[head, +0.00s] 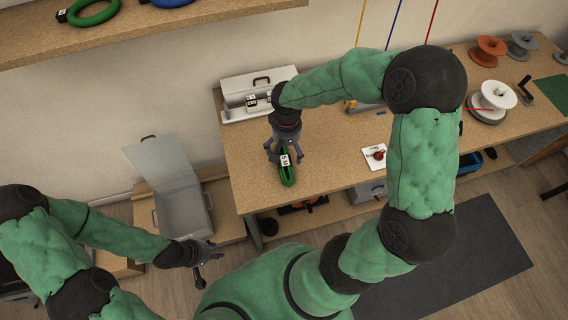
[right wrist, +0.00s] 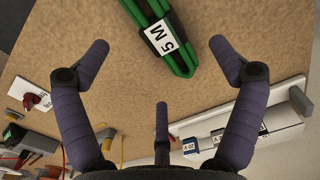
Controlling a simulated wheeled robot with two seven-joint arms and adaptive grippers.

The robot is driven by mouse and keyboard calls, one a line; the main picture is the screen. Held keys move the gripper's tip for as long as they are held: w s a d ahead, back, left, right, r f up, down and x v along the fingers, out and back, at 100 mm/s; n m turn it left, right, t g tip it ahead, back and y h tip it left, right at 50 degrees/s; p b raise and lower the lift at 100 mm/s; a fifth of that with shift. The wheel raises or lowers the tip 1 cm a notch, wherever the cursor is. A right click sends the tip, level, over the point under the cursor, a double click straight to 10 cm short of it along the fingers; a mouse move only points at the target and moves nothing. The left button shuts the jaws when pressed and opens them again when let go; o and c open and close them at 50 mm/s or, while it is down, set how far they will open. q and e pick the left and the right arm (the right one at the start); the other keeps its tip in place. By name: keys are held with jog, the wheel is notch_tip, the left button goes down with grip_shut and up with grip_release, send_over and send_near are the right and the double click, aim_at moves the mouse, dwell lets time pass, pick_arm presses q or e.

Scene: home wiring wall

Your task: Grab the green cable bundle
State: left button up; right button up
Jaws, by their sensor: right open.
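A green cable bundle (head: 288,175) with a white label lies on the wooden workbench near its left front part. In the right wrist view the bundle (right wrist: 184,65) shows at the top, and its label reads "5 M". My right gripper (head: 284,149) is open above the bundle. Another green coil (head: 76,14) lies on the upper shelf.
The workbench (head: 236,170) has bare room around the bundle. An open grey case (head: 240,108) stands behind it. A white card with a red item (head: 374,156) lies to the right. Spools (head: 497,94) stand at the far right. An open grey box (head: 182,212) is left of the bench.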

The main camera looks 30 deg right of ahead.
aim_at(287, 160)
notch_tip(287, 160, down, 2)
jog(key=shift+f, duration=0.1)
jog(key=f+b, duration=0.1)
jog(key=f, duration=0.1)
jog(key=f+b, duration=0.2)
jog(key=f, duration=0.1)
jog(key=shift+s+d, duration=0.1)
jog(key=shift+s, duration=0.1)
jog(key=shift+r, duration=0.1)
jog(key=c, duration=1.4)
